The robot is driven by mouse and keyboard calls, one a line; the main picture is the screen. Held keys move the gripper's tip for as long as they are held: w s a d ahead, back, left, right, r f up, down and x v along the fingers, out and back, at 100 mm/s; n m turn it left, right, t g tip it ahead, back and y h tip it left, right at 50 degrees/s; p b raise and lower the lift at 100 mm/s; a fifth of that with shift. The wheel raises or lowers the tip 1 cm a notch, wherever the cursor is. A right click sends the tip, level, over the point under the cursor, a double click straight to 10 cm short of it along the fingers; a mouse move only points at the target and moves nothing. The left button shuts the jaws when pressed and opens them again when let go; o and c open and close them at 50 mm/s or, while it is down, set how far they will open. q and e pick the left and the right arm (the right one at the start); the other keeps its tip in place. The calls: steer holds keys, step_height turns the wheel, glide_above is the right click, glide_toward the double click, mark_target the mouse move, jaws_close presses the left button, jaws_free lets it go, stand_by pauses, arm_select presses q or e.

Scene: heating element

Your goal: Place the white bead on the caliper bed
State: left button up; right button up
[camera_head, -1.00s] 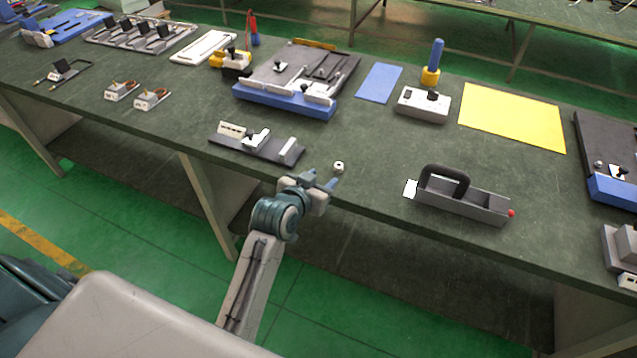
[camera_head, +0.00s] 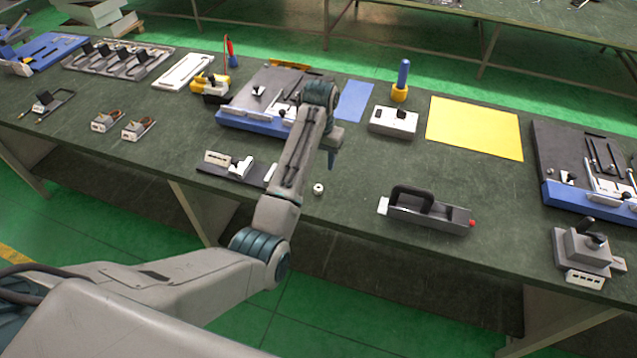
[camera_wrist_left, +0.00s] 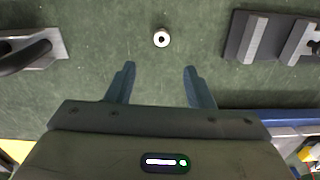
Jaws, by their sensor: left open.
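The white bead (camera_head: 318,188), a small ring with a dark hole, lies on the green bench near its front edge. The caliper bed (camera_head: 257,175), a dark bar with white blocks on it, lies to the bead's left in the head view, partly behind my left arm. My left gripper (camera_head: 332,158) is above the bench, farther back than the bead, pointing down. In the left wrist view the gripper (camera_wrist_left: 159,70) is open and empty. The bead (camera_wrist_left: 161,38) shows just beyond the gap between the fingertips, and the caliper bed (camera_wrist_left: 235,38) is at upper right.
A grey tray with a black handle (camera_head: 430,212) stands right of the bead. A blue-edged fixture (camera_head: 253,122) is behind the arm. A grey switch box (camera_head: 393,121) and a yellow sheet (camera_head: 474,128) lie farther back. The bench around the bead is clear.

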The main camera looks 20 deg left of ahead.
arm_select(q)
steer(key=p, duration=0.1)
glide_above(318, 185)
steer(key=f, duration=0.5)
steer(key=shift+s+d+f, duration=0.1)
steer(key=shift+s+d, duration=0.15)
steer(key=f+p, duration=0.1)
steer(key=f, duration=0.1)
steer(key=f+p, duration=0.2)
steer(key=shift+s+a+f, duration=0.1)
steer(key=shift+s+f, duration=0.1)
steer(key=shift+f, duration=0.5)
jaws_close()
